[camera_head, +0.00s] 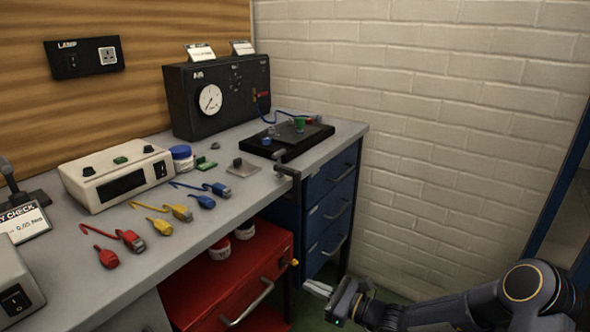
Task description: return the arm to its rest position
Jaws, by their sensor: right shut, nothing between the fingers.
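My right arm (450,308) comes in at the bottom right, low in front of the brick wall. Its gripper (319,288) is shut and empty. It points left, below the bench top, near the blue drawers and the right side of the red cabinet; I cannot tell if it touches either. My left gripper is not in view.
The grey bench (330,142) holds a black gauge box (222,95), a black tray (262,146), a cream box (116,178) and several coloured connectors. A red cabinet (225,275) and blue drawers (332,205) stand beneath. A blue-edged frame (560,190) stands at far right.

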